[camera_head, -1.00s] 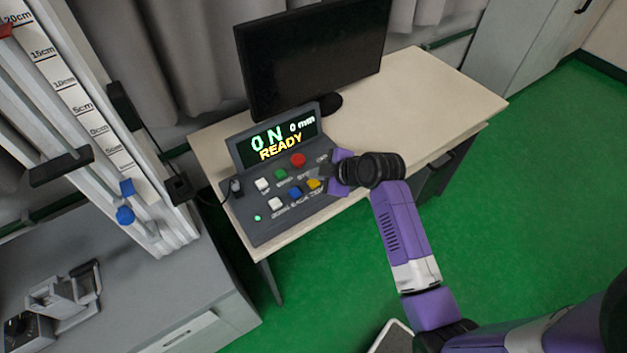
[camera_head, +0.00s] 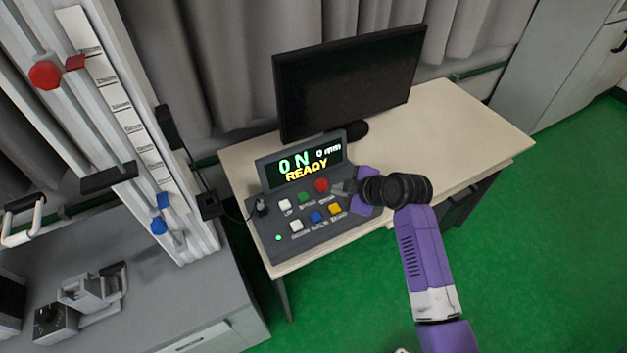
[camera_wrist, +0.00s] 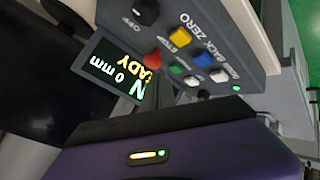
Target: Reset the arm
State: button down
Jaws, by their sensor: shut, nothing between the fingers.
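My purple arm reaches in from the lower right of the head view. My gripper (camera_head: 350,187) is shut and empty, at the right side of the control box (camera_head: 277,237), close to the red button (camera_head: 321,185) and the yellow button (camera_head: 334,209). I cannot tell whether it touches the box. The box's display (camera_head: 305,164) reads "0 N", "0 mm" and "READY". In the wrist view the control box (camera_wrist: 215,50) shows tilted, with its red button (camera_wrist: 153,60) and display (camera_wrist: 112,72).
The box stands on a pale desk (camera_head: 455,130) with a black monitor (camera_head: 345,80) behind it. At left is a drop tower with a scale (camera_head: 128,120) on a grey cabinet (camera_head: 130,325). Green floor (camera_head: 530,240) lies open at right.

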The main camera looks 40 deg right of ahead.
notch_tip(320, 180, up, 7)
jog(key=s+d+m+t+h, duration=0.1)
jog(key=d+m+t+h, duration=0.1)
jog(key=m+t+h, duration=0.35)
jog(key=s+a+r+m+y+b, duration=0.1)
jog(key=s+a+r+y+b, duration=0.1)
jog(key=s+a, duration=1)
jog(key=s+a+r+m+y+b, duration=0.1)
jog(key=s+a+y, duration=0.3)
jog(key=s+a, duration=0.8)
jog(key=s+r, duration=0.1)
jog(key=s, duration=0.4)
jog(key=shift+s+a+m+b, duration=0.25)
jog(key=shift+m+b, duration=0.1)
jog(key=shift+b, duration=0.05)
jog(key=shift+d, duration=0.1)
